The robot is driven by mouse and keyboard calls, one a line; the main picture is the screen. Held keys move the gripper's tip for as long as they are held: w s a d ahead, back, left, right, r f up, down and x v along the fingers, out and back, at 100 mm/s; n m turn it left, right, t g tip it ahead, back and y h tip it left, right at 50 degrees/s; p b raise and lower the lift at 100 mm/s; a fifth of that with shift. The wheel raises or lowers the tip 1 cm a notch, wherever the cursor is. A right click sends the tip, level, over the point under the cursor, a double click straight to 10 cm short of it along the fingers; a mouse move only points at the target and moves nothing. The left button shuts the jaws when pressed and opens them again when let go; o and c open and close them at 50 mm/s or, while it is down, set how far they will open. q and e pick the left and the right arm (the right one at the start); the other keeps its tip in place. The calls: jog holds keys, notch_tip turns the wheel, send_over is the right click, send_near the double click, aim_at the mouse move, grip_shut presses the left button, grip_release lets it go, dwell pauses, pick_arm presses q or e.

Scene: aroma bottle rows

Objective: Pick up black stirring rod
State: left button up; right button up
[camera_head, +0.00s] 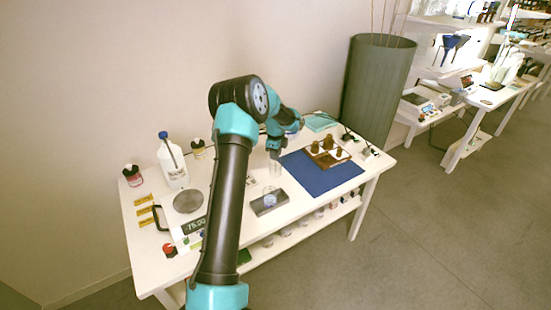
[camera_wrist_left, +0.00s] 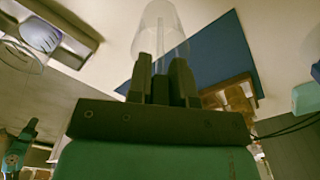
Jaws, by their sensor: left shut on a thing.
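My left gripper (camera_head: 275,153) points down over the middle of the white table. In the left wrist view its two dark fingers (camera_wrist_left: 162,77) are close together around a dark piece, which looks like the top of the black stirring rod (camera_wrist_left: 160,90). A clear glass cylinder (camera_wrist_left: 158,28) is just beyond the fingertips, with a thin line inside it; the cylinder also shows below the gripper in the head view (camera_head: 275,169). The rod's lower part is too faint to make out. My right gripper is not in view.
A blue mat (camera_head: 322,184) with a wooden rack of brown bottles (camera_head: 327,148) lies to the right. A small glass vessel (camera_head: 270,199) stands on a grey plate in front. A scale (camera_head: 188,201), white bottle (camera_head: 173,162) and jars (camera_head: 132,174) are left. A green bin (camera_head: 375,85) stands behind.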

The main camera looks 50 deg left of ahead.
pick_arm(q)
jog(key=shift+r, duration=0.1)
notch_tip(320, 180, up, 10)
jog(key=shift+f, duration=0.1)
dwell(0.3)
dwell(0.4)
